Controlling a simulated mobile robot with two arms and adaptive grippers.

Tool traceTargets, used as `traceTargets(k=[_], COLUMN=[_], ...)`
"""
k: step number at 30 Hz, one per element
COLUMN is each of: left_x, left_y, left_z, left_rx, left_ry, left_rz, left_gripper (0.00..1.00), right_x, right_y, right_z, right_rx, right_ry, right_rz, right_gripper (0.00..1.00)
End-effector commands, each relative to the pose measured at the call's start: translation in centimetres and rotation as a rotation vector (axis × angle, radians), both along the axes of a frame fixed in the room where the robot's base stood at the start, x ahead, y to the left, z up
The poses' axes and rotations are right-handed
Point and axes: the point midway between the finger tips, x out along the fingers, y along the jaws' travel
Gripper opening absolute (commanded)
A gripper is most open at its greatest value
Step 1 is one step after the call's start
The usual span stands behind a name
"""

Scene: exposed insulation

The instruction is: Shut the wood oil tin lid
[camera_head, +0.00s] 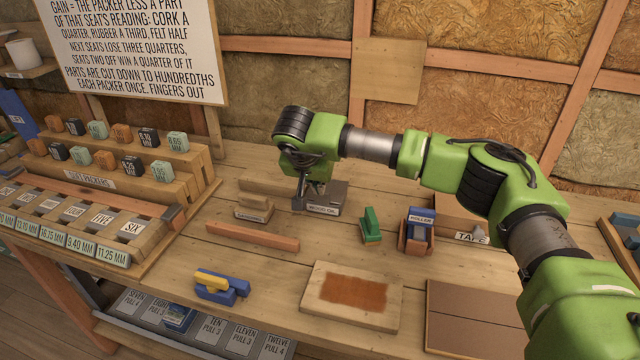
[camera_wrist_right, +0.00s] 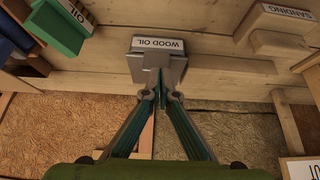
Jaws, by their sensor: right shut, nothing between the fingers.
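The wood oil tin (camera_head: 322,210) is a small grey box with a white "WOOD OIL" label, standing on the workbench behind the green block. It also shows in the right wrist view (camera_wrist_right: 158,45), with its grey top facing the camera. My right gripper (camera_head: 312,190) points down at the tin, with its fingers shut and empty at its top. In the right wrist view my right gripper (camera_wrist_right: 161,97) has its fingertips at the tin's near edge, by a thin dark upright plate. The gripper partly hides the lid, and I cannot tell its angle. My left gripper is out of view.
A sanding block (camera_head: 254,211) stands left of the tin. A green block (camera_head: 371,226) and a blue roller in a holder (camera_head: 417,232) stand to the right. A wooden bar (camera_head: 252,236), a blue-and-yellow tool (camera_head: 220,287) and a stained board (camera_head: 352,294) lie in front.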

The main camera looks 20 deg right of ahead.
Motion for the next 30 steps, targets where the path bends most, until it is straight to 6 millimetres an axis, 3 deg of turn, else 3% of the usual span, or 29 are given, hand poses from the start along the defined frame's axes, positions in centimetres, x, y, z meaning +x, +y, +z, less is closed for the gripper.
traceTargets(k=[22,26,30], left_x=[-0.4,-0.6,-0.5], left_y=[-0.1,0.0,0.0], left_z=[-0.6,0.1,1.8], left_rx=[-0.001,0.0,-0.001], left_ry=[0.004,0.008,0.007], left_rz=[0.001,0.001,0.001], left_gripper=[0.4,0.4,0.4], right_x=[1.2,1.2,1.0], right_y=[-1.0,-0.8,-0.1], right_z=[-0.6,0.4,2.9], right_rx=[-0.001,-0.001,0.002], right_ry=[-0.001,-0.002,-0.004], right_rz=[-0.001,0.0,0.002], right_gripper=[0.0,0.0,0.0])
